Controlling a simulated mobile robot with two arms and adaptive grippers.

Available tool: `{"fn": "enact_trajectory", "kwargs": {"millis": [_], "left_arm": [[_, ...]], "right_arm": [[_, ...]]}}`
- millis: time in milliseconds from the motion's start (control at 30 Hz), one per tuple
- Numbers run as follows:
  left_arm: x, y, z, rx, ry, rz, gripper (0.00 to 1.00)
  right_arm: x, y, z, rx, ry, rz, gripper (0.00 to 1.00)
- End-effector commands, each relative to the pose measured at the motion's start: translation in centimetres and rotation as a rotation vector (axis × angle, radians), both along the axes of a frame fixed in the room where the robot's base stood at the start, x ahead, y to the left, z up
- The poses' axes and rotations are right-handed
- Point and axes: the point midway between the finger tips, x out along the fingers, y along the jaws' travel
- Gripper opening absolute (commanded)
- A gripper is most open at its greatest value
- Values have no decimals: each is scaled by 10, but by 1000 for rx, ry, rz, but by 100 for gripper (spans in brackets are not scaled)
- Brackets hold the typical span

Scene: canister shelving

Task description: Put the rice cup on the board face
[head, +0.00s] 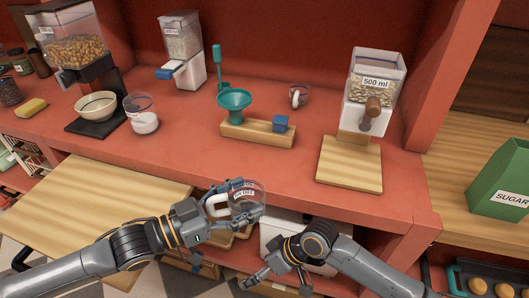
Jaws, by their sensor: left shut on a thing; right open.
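My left gripper (228,197) is shut on a clear cup (250,194) with a white label, held in front of the counter's front edge. The label is too small to read surely, so I cannot tell if this is the rice cup. Another clear cup (142,115) with white contents stands on the counter at the left. A square wooden board (349,170) lies on the counter at the right, under the 500 ml dispenser (378,75); its front face is bare. My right gripper (275,284) is open and empty, low in front of the counter.
A wooden stand (258,135) with a teal funnel (234,101) and a blue block (281,124) is mid-counter. A small glass (299,95) stands behind. A pale wooden surface (85,205) extends at left. A green sugar box (502,180) is at right.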

Motion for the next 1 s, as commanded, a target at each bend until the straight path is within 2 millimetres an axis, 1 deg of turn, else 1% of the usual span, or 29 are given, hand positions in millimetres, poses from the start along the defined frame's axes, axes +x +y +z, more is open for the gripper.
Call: {"fn": "enact_trajectory", "kwargs": {"millis": [33, 133, 200, 300, 367, 400, 467, 500, 600, 667, 700, 733, 800, 900, 1000], "left_arm": [[0, 0, 0, 0, 0, 0, 40], [0, 0, 0, 0, 0, 0, 40], [0, 0, 0, 0, 0, 0, 40], [0, 0, 0, 0, 0, 0, 40], [0, 0, 0, 0, 0, 0, 40], [0, 0, 0, 0, 0, 0, 40], [0, 0, 0, 0, 0, 0, 40], [0, 0, 0, 0, 0, 0, 40], [0, 0, 0, 0, 0, 0, 40], [0, 0, 0, 0, 0, 0, 40], [0, 0, 0, 0, 0, 0, 40], [0, 0, 0, 0, 0, 0, 40], [0, 0, 0, 0, 0, 0, 40], [0, 0, 0, 0, 0, 0, 40], [0, 0, 0, 0, 0, 0, 40]], "right_arm": [[1, 2, 29, -4, -5, 66, 99], [-11, 1, 74, -31, 14, 202, 99], [-24, -4, 104, -63, 24, 304, 99], [-38, -14, 141, -109, 22, 443, 99], [-43, -20, 160, -132, 13, 519, 99], [-47, -24, 174, -148, 5, 571, 99], [-54, -32, 193, -176, -2, 649, 99], [-58, -38, 205, -198, -9, 700, 99], [-71, -56, 234, -259, -16, 825, 99], [-76, -66, 252, -299, -23, 882, 99], [-72, -67, 265, -331, -38, 864, 99], [-61, -63, 276, -353, -61, 801, 99], [-36, -51, 297, -376, -109, 631, 99], [-8, -37, 325, -377, -164, 428, 99], [10, -28, 349, -362, -202, 280, 99]]}}
